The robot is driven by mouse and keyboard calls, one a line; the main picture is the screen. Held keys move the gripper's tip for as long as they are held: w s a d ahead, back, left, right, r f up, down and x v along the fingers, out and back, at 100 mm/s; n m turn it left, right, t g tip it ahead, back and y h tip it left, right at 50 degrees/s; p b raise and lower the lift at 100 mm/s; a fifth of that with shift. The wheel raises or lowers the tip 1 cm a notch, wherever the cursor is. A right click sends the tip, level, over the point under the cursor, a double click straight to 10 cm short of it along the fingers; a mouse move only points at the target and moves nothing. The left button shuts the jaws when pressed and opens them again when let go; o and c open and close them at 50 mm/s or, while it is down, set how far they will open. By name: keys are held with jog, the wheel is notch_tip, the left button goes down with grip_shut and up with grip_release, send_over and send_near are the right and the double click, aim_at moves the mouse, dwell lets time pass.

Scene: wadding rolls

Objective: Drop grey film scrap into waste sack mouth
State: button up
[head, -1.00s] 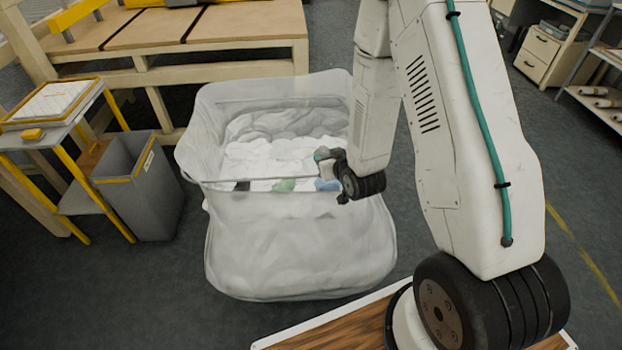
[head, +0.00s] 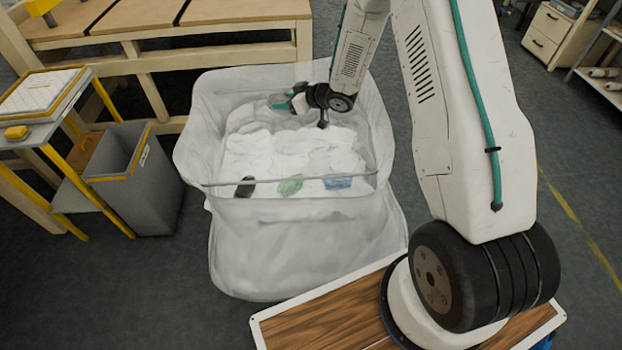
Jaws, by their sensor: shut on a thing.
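A large translucent sack (head: 300,245) stands open on the floor, its wide mouth facing up. My gripper (head: 279,101) is over the rear part of the mouth, above the white filling. It is shut on a small piece that I take to be the grey film scrap; the piece is tiny here and partly hidden by the jaws, so its outline cannot be told. A dark scrap (head: 245,187), a green scrap (head: 290,186) and a blue scrap (head: 338,182) show at the front of the sack.
White wadding (head: 275,155) fills the sack. A grey bin (head: 150,195) with a yellow rim stands left of it, beside a yellow-legged stand (head: 45,105). A wooden bench (head: 220,55) is close behind the sack. Shelves and a drawer cabinet (head: 552,32) are at the far right.

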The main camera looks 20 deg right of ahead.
jog(key=shift+f, duration=2.95)
jog(key=o, duration=1.1)
jog(key=v, duration=0.7)
jog(key=shift+s+d+r, duration=0.2)
